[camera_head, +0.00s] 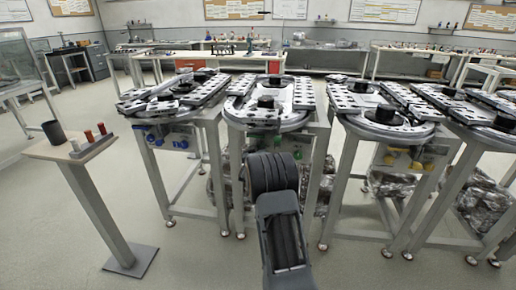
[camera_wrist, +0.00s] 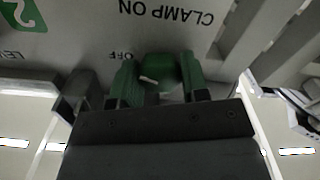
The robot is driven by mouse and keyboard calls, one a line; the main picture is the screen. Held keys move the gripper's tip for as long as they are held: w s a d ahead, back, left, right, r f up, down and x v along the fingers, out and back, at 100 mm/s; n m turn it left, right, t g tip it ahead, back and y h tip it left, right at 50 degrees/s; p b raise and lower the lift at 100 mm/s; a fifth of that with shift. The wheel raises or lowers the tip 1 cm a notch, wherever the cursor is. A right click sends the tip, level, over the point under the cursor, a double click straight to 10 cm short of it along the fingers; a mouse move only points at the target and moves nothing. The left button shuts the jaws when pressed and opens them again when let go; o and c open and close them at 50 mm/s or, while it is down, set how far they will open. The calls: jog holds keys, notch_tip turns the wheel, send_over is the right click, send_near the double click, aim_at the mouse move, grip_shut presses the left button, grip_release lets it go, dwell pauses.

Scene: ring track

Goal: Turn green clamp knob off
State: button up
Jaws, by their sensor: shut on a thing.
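The green clamp knob (camera_wrist: 160,72) sits on a grey panel in the wrist view, with a small white mark on it. My gripper (camera_wrist: 159,82) has a finger on each side of the knob and is shut on it. The panel lettering is upside down, with "OFF" close to the knob and "CLAMP ON" beyond it. The knob's exact angle is hard to read. In the head view a green knob (camera_head: 297,155) shows under the ring track table, just right of my arm. My arm hides my gripper there.
Blue knobs (camera_head: 150,137) show on the table to the left and yellow knobs (camera_head: 390,160) on the table to the right. A small stand (camera_head: 50,149) with a dark cup is at far left. Table legs are close around my arm; the floor in front is clear.

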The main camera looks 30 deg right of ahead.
jog(key=shift+n+p, duration=0.6)
jog(key=shift+n, duration=1.3)
jog(key=o, duration=0.9)
jog(key=p+v, duration=0.1)
jog(key=v, duration=1.2)
jog(key=shift+s+a, duration=0.3)
